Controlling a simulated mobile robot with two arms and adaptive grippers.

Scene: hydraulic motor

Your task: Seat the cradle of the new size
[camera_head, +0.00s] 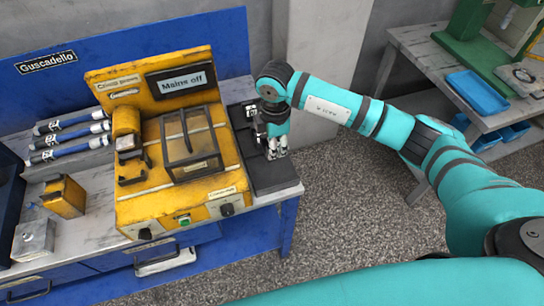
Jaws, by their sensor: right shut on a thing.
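My right gripper (277,153) points down over the black tray (272,182) at the right end of the bench. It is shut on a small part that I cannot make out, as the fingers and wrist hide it. The yellow machine (170,206) stands left of the tray. A dark bracket-like piece (131,172) sits on its left side, and I cannot tell if it is a cradle. My left gripper is not in view.
The machine has a clear-lidded box (190,143) and a "Mains off" display (181,81). Several blue-and-white cylinders (70,135), a yellow block (63,196) and a grey metal block (33,240) lie to the left. A side table (419,57) with blue trays stands at right.

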